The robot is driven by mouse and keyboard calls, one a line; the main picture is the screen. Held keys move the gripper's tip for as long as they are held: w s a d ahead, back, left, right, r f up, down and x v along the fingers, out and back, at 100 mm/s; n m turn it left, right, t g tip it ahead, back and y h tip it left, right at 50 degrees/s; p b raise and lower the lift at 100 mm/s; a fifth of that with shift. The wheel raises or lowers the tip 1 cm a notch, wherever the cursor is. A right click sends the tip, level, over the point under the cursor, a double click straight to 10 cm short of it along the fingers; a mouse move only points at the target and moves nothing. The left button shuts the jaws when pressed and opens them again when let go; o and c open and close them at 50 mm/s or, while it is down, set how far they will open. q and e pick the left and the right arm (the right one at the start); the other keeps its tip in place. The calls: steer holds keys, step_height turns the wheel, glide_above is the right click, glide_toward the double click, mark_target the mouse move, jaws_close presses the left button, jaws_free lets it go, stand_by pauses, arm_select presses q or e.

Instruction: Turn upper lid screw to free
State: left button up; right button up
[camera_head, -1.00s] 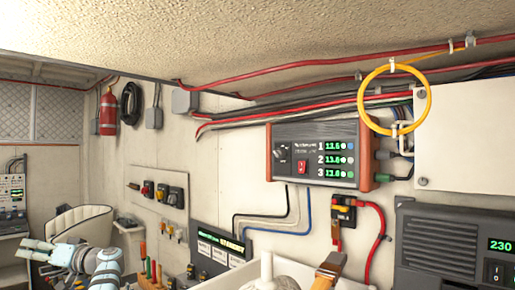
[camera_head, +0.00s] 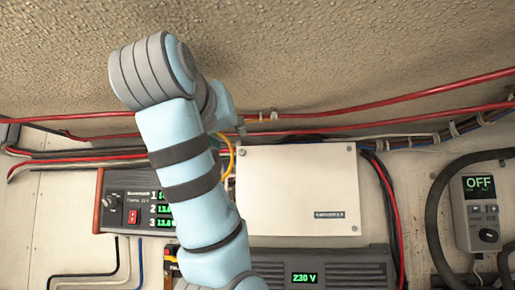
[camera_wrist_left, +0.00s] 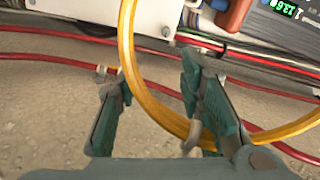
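The white box lid (camera_head: 297,190) is on the wall at centre in the head view, with an upper right corner screw (camera_head: 349,152) visible. Its upper left corner lies beside my left arm. In the left wrist view the lid (camera_wrist_left: 115,12) is at the top left, with a corner screw (camera_wrist_left: 168,32). My left gripper (camera_wrist_left: 150,85) is open and apart from that screw. A yellow hoop (camera_wrist_left: 132,72) crosses the view between its fingers; whether it touches them I cannot tell. In the head view my arm hides most of the hoop (camera_head: 231,160). My right gripper is out of view.
Red cables (camera_head: 380,110) run along the wall top under the ceiling. A battery panel (camera_head: 125,200) is left of my arm. A 230 V unit (camera_head: 345,268) sits below the box. A grey OFF controller (camera_head: 480,210) with a thick black hose is at right.

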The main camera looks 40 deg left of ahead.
arm_select(q)
steer(key=p, duration=0.3)
glide_toward(242, 153)
steer(key=w+a, duration=0.1)
steer(key=a, duration=0.1)
steer(key=w, duration=0.2)
steer(key=w+a+p, duration=0.1)
steer(key=w, duration=0.1)
steer(key=w+p, duration=0.1)
steer(key=w, duration=0.1)
steer(key=shift+w+a+r, duration=0.25)
steer(key=shift+w+r, duration=0.05)
steer(key=shift+r, duration=0.05)
steer(key=shift+s+a+f, duration=0.1)
steer(key=shift+s+a, duration=0.05)
steer(key=shift+a, duration=0.2)
steer(key=shift+c, duration=1)
steer(key=shift+f, duration=0.1)
jaws_close()
